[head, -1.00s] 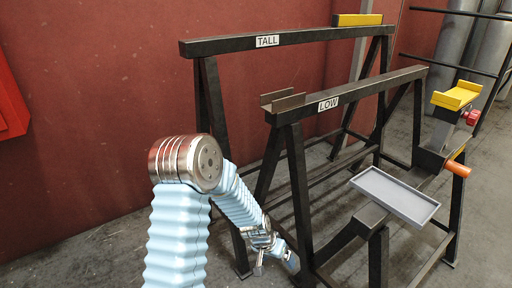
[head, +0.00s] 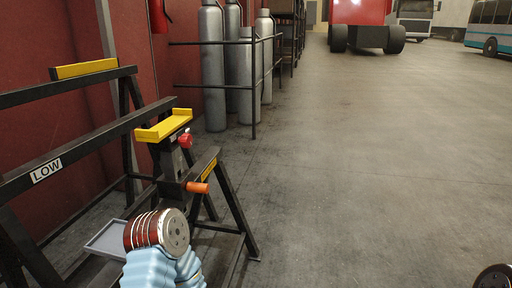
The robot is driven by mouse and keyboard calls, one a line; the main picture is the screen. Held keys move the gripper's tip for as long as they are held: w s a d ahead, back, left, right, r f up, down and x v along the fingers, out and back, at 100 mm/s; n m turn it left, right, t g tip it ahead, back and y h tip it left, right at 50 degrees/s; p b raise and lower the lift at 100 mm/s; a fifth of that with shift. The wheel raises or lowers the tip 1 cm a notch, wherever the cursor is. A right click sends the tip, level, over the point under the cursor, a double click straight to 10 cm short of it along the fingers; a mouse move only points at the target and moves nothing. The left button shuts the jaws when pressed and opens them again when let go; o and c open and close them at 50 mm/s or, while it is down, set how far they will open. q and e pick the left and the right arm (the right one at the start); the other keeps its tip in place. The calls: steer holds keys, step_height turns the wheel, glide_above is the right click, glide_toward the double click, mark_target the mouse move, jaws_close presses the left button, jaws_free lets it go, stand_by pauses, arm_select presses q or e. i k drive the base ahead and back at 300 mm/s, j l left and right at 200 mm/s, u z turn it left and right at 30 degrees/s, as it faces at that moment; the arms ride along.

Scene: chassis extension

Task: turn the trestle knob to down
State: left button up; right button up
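The black metal trestle (head: 232,205) stands at the left of the head view. A red knob (head: 185,141) sits on the side of its upright post, just under a yellow cradle (head: 165,125). I cannot tell which way the knob is set. A joint of my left arm shows below the orange handle, apart from the knob in the picture; my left gripper is out of view. Only a small part of my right arm shows at the bottom right corner; its gripper is out of view.
A bar marked LOW (head: 46,170) and a higher bar with a yellow block (head: 86,68) run to the left. A grey tray (head: 104,240) lies partly behind my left arm. Gas cylinders (head: 213,70) stand behind a rail. The floor (head: 370,170) to the right is open.

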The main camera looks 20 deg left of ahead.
mark_target(186, 141)
steer(key=i+l+z, duration=0.25)
steer(key=i, duration=0.2)
steer(key=i+l+z, duration=0.3)
steer(key=i, duration=0.2)
steer(key=i+u, duration=0.55)
steer(key=u, duration=0.15)
steer(key=i+l+u, duration=0.1)
steer(key=i+u, duration=0.25)
steer(key=k+j, duration=0.05)
steer(key=k, duration=0.05)
